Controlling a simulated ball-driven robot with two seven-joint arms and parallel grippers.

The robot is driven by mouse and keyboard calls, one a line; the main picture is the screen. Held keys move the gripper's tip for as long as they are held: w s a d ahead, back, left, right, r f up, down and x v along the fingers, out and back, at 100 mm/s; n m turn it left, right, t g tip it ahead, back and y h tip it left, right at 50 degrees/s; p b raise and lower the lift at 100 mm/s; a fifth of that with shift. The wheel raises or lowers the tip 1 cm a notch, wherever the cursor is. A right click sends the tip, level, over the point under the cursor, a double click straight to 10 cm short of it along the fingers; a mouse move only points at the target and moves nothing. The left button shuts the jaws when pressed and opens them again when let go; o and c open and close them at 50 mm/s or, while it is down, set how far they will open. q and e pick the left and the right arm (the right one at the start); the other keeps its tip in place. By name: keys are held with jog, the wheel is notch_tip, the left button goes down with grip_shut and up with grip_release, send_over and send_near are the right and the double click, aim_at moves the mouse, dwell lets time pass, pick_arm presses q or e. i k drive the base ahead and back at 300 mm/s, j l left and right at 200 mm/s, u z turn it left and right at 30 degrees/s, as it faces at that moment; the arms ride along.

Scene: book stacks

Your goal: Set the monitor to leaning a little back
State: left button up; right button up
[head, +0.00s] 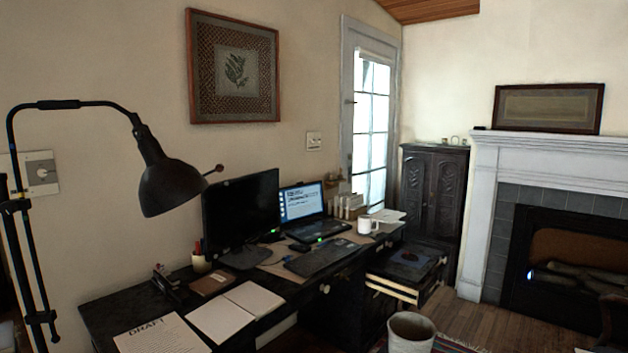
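The black monitor (240,212) stands on the dark desk against the left wall, left of an open laptop (303,203). Its screen is dark and faces right, toward the room. I see it at an angle, and it looks close to upright; its exact tilt is hard to tell. Its stand base (245,258) rests on the desk. Neither of my grippers is in view, and nothing touches the monitor.
A black desk lamp (168,185) hangs at the left, near the monitor. A pen cup (201,262), open notebook (236,312), keyboard (320,257) and white mug (365,224) lie on the desk (100,306). A bin (410,332) stands in front. Wooden floor (470,318) shows at right.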

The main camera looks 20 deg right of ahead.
aim_at(237, 214)
jog(key=z, duration=0.15)
jog(key=i+l, duration=0.35)
jog(key=i+l+u, duration=0.1)
jog(key=i+l, duration=0.25)
jog(key=l, duration=0.2)
jog(key=i+l, duration=0.3)
jog(key=l, duration=0.2)
jog(key=i+l, duration=0.35)
jog(key=l, duration=0.15)
jog(key=i+l+u, duration=0.1)
jog(key=i+l, duration=0.2)
jog(key=l, duration=0.2)
